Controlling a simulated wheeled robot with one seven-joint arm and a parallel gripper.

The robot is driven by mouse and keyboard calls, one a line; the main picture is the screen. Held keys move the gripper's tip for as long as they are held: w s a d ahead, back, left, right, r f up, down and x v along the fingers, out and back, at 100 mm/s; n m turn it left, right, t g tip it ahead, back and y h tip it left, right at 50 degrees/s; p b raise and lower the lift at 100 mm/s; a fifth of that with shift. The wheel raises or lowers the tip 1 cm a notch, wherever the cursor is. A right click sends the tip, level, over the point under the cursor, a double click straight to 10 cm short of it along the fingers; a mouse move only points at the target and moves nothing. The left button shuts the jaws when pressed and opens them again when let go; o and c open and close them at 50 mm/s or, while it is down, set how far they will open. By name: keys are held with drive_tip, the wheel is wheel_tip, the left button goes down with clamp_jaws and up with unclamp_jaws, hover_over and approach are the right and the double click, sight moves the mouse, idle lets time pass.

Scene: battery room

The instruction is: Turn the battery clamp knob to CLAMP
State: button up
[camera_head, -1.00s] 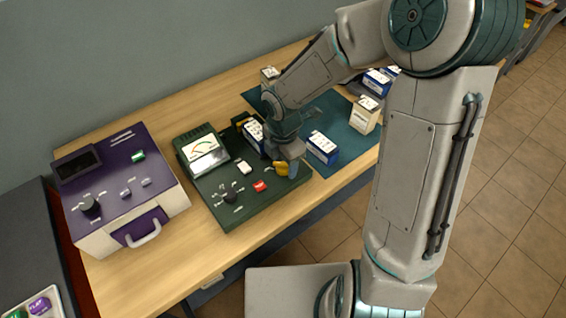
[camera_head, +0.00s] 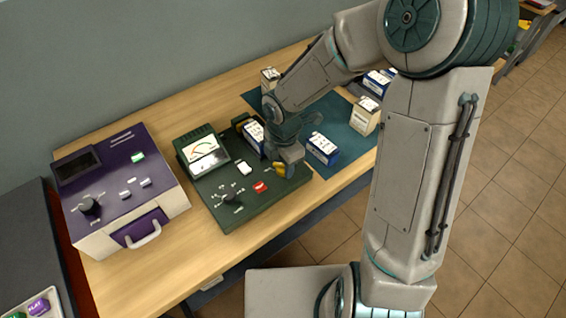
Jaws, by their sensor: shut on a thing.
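A dark green tester (camera_head: 238,206) with an analog meter (camera_head: 202,149) stands on the wooden bench. A yellow knob (camera_head: 280,168) sits at the right of its top panel, most likely the clamp knob. My gripper (camera_head: 286,170) points down over this knob and is shut on it; the fingertips are partly hidden by my wrist. The knob's markings are too small to read. A blue and white battery (camera_head: 254,136) stands at the tester's back, just left of my wrist. The panel also has a black dial (camera_head: 231,198), a white switch (camera_head: 244,168) and a red button (camera_head: 260,187).
A purple and white device (camera_head: 120,190) stands at left. Blue and white batteries (camera_head: 322,148) and a cream one (camera_head: 364,116) stand on or near the teal mat (camera_head: 336,113), right of my wrist. The bench front (camera_head: 180,275) is clear.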

drive_tip(key=m+b, duration=0.1)
drive_tip(key=m, duration=0.2)
drive_tip(key=shift+m, duration=0.4)
drive_tip(key=m+b, duration=0.1)
drive_tip(key=m, duration=0.3)
drive_tip(key=shift+f+m+b, duration=0.1)
drive_tip(key=shift+m+b, duration=0.2)
drive_tip(key=shift+b, duration=0.05)
drive_tip(key=m+b, duration=0.2)
drive_tip(key=m, duration=0.2)
drive_tip(key=shift+m, duration=0.3)
drive_tip(key=shift+m+b, duration=0.9)
drive_tip(key=shift+m, duration=1.2)
drive_tip(key=o, duration=1)
wheel_tip(320, 180, up, 14)
